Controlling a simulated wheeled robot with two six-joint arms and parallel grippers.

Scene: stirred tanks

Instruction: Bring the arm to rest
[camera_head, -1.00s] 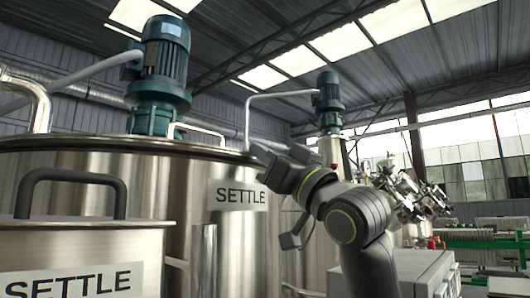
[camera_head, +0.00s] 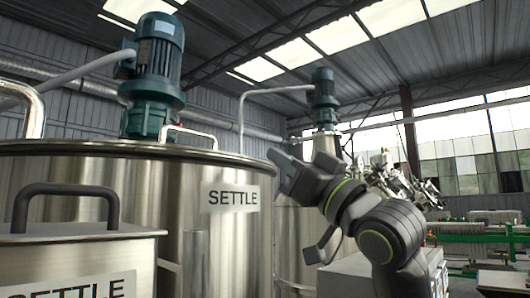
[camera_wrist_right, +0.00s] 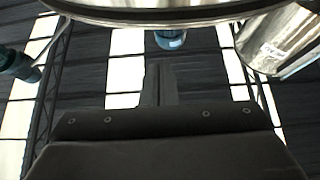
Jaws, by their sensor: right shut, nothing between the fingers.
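My right arm (camera_head: 375,230) is raised at the right of the large steel tank in the head view, bent at a joint with a green ring. Its gripper (camera_head: 278,158) points up and left, near the tank's right side in the picture; whether it touches is hard to tell, but no contact shows. In the right wrist view the two dark fingers (camera_wrist_right: 160,84) are together with nothing between them. My left gripper is not in view.
The large steel tank (camera_head: 150,200) has a SETTLE label and a blue-green motor (camera_head: 155,75) above. A smaller SETTLE vessel (camera_head: 80,255) with a dark handle stands in front. Another motor-topped tank (camera_head: 292,240) is behind my arm. Green-railed equipment (camera_head: 470,238) stands at right.

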